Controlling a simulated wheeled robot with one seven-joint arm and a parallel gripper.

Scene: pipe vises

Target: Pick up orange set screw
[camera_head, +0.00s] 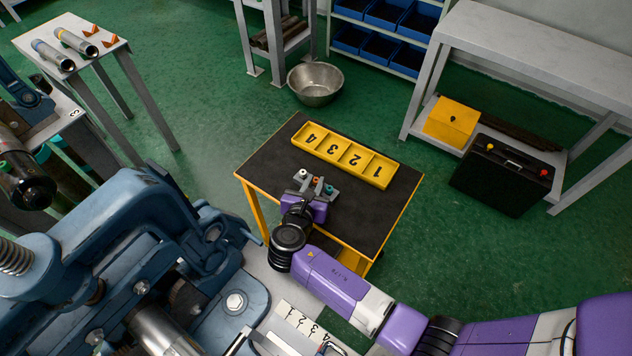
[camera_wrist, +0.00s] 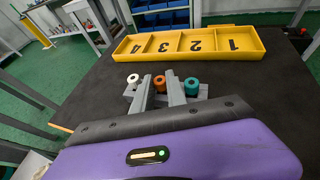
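The orange set screw (camera_wrist: 159,83) stands in a small grey holder (camera_wrist: 203,91) on the black table top. A white set screw (camera_wrist: 132,80) is to its left and a teal one (camera_wrist: 191,85) to its right. The three also show in the head view, the orange one (camera_head: 317,180) in the middle. My gripper (camera_wrist: 159,88) is open, its two grey fingers apart and pointing at the holder. In the wrist view the orange screw shows between the fingertips. I cannot tell whether the fingers touch it. The fingers hide part of the holder.
A yellow tray (camera_head: 398,171) with numbered compartments lies behind the holder on the yellow-framed table (camera_head: 262,165). Bare table top surrounds them. A large blue vise (camera_head: 150,235) stands at the left front. A metal bowl (camera_head: 315,84) sits on the floor behind.

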